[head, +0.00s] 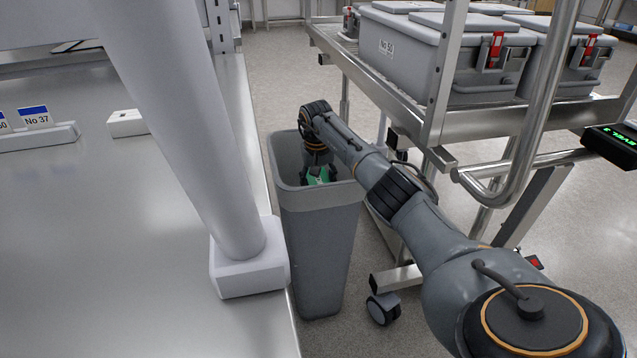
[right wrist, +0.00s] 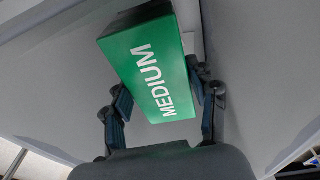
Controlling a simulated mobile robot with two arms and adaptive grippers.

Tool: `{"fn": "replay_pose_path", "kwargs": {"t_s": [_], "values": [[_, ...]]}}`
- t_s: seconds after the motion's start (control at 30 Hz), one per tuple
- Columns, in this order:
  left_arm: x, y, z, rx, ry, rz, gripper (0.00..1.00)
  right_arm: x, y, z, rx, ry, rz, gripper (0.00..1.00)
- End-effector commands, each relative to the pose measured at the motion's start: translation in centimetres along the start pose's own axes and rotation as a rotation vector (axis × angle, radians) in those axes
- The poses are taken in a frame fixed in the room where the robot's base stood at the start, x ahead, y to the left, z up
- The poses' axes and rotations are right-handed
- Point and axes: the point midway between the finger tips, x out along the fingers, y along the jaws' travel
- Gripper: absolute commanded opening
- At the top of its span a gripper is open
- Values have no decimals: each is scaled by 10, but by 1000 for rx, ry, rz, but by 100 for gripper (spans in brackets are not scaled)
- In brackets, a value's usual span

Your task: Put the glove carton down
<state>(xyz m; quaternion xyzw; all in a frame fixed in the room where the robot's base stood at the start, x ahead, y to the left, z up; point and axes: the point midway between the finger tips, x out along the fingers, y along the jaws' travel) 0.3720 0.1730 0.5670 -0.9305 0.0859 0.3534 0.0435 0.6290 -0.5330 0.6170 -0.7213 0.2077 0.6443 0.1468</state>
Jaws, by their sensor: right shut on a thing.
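The glove carton is a green box marked "MEDIUM" (right wrist: 152,72), seen close up in the right wrist view. In the head view a small green part of the carton (head: 319,177) shows inside the mouth of a tall grey bin (head: 321,240). My right gripper (head: 318,170) reaches down into the bin's opening. In the right wrist view my right gripper (right wrist: 165,95) has its fingers on both sides of the carton, shut on it. The carton is tilted in that view, with the bin's grey walls around it. The carton's lower end is hidden. My left gripper is not in view.
A steel table (head: 120,230) with a white post stands left of the bin. A metal cart (head: 400,95) carrying grey lidded boxes (head: 405,50) stands to the right, its caster close to the bin. Speckled floor (head: 272,85) is clear behind the bin.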

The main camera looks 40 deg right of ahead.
Motion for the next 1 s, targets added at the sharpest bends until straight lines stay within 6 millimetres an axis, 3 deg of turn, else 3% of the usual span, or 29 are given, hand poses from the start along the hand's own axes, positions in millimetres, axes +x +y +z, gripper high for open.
{"fn": "replay_pose_path", "kwargs": {"t_s": [0.4, 0.43, 0.53, 0.93, 1.0], "values": [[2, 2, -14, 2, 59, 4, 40, 4, 0, 1, 1, -1, 0, 13], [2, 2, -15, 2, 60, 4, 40, 4, 0, 1, 1, -1, 0, 64], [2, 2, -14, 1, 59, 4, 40, 4, 0, 1, 1, -1, 0, 81], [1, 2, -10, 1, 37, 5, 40, 2, 0, 0, 0, 0, -1, 81], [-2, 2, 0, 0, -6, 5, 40, -2, 0, 0, 0, 0, -1, 81]]}}
